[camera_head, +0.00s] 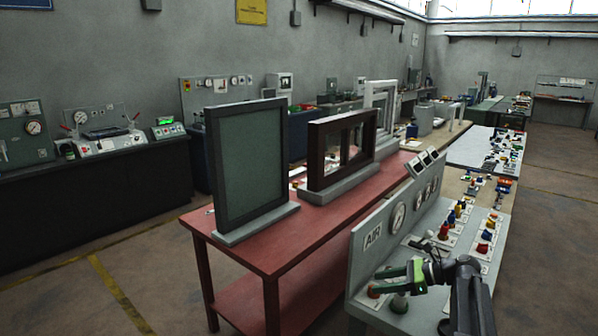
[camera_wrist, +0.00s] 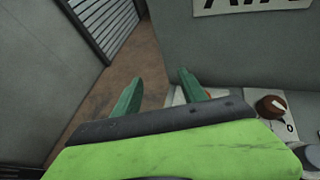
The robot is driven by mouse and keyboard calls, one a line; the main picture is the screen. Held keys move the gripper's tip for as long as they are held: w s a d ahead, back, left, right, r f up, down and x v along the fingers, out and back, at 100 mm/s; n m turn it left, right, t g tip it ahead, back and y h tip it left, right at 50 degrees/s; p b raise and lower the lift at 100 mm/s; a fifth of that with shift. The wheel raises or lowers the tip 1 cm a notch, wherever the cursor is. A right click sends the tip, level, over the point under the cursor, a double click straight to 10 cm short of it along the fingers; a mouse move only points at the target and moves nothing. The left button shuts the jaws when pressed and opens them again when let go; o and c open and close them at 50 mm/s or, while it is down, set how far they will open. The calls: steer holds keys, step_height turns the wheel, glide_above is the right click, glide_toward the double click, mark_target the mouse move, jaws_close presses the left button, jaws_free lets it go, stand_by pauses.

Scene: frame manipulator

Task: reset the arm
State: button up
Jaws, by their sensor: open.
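My gripper (camera_head: 385,280) is at the lower right in the head view, at the near left end of a grey control panel (camera_head: 362,266). Its green fingers (camera_wrist: 155,90) are apart with nothing between them in the wrist view. My dark arm reaches in from the lower right corner. The fingers are over or close to the panel's lower deck; I cannot tell whether they touch it. An orange-brown knob (camera_wrist: 271,107) is to the right of the fingers in the wrist view. Part of the deck is hidden behind my gripper.
A red table (camera_head: 262,258) holds a dark framed panel (camera_head: 250,165), a brown window frame (camera_head: 342,150) and a white frame (camera_head: 381,105). The control panel has gauges (camera_head: 397,219) and several coloured knobs (camera_head: 444,231). Open floor (camera_head: 150,265) is at the left.

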steer(key=s+a+f+n+g+h+b, duration=0.1)
steer(key=s+a+f+n+g+h, duration=0.15)
steer(key=s+a+f+n, duration=0.5)
steer(key=s+a+f+n+g+h, duration=0.2)
steer(key=s+a+f+n+h, duration=0.15)
steer(key=a, duration=0.65)
steer(key=s+d+f+n+h, duration=0.4)
steer(key=d+n, duration=0.4)
steer(key=n, duration=0.3)
steer(key=shift+s+d+f+h, duration=0.3)
steer(key=shift+s+h, duration=0.4)
steer(key=shift+h, duration=0.5)
